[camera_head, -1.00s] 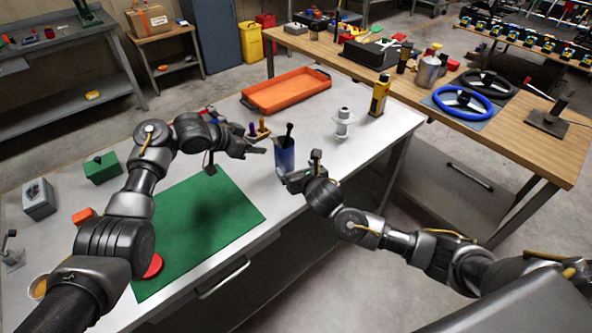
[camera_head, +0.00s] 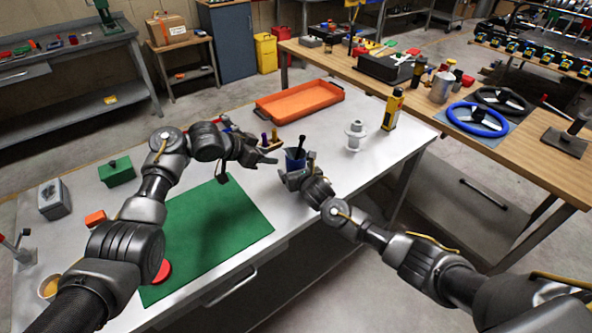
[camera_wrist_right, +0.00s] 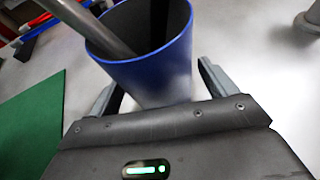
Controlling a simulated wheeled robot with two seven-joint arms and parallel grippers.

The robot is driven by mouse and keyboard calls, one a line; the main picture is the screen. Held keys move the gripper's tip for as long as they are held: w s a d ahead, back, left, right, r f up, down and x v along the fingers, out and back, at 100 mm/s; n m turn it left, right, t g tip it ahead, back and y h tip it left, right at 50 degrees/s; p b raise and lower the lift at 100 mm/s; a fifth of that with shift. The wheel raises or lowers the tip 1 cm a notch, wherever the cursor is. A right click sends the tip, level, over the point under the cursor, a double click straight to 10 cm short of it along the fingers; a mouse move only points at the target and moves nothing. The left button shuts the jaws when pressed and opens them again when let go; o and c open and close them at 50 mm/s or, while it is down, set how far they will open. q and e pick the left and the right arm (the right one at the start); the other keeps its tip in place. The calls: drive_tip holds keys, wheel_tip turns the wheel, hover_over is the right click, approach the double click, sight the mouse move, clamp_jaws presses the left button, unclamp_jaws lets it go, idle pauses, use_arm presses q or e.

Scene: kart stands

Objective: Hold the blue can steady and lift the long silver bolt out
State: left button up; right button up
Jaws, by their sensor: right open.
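The blue can (camera_head: 291,162) stands upright on the grey-white bench, its lower part hidden by my right gripper in the head view. In the right wrist view the can (camera_wrist_right: 155,75) is large, between the two fingers. My right gripper (camera_wrist_right: 160,88) is open, one finger on each side of the can; contact cannot be told. A long shaft, the bolt (camera_head: 299,144), leans out of the can's mouth. It looks dark in the head view and grey in the wrist view (camera_wrist_right: 98,25). My left gripper (camera_head: 271,154) is open and empty, just left of the can.
An orange tray (camera_head: 300,101) lies behind the can. A white spool-like part (camera_head: 355,136) and a yellow bottle (camera_head: 393,108) stand to its right. A small wooden holder with pegs (camera_head: 270,142) is close behind my left gripper.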

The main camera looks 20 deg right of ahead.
drive_tip(key=shift+w, duration=0.2)
drive_tip(key=c, duration=1.1)
